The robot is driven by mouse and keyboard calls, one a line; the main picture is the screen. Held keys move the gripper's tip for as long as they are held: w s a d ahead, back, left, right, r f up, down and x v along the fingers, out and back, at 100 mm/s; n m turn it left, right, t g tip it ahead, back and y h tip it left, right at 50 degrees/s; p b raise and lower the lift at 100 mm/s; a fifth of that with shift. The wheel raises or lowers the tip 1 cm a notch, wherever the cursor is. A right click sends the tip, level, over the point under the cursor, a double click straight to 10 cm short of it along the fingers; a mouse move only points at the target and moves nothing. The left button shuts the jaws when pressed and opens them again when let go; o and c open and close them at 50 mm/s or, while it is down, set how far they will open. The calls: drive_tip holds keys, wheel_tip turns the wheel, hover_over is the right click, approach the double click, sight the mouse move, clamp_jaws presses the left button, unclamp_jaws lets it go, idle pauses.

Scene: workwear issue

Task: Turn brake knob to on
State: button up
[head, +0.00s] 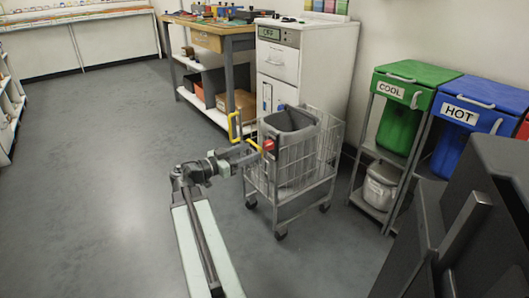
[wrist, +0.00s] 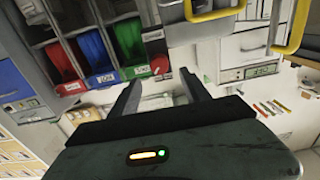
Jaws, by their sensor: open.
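A wire cart (head: 290,180) on casters stands in the middle of the head view, with a grey bin inside it. A red knob (head: 268,145), which I take for the brake knob, sits at its near upper corner by a yellow handle (head: 234,125). My gripper (head: 252,152) is open and empty, right beside the knob. In the wrist view the red knob (wrist: 160,64) lies just beyond and between the spread fingertips (wrist: 160,78). I cannot tell whether they touch it. The knob's setting is too small to read.
A white cabinet (head: 280,70) with a small display stands behind the cart, next to a workbench (head: 210,35). The green COOL bin (head: 400,110) and blue HOT bin (head: 465,120) stand right on frames. The floor at left (head: 90,180) is clear.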

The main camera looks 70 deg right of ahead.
sight(265, 146)
drive_tip(key=x, duration=0.7)
clamp_jaws()
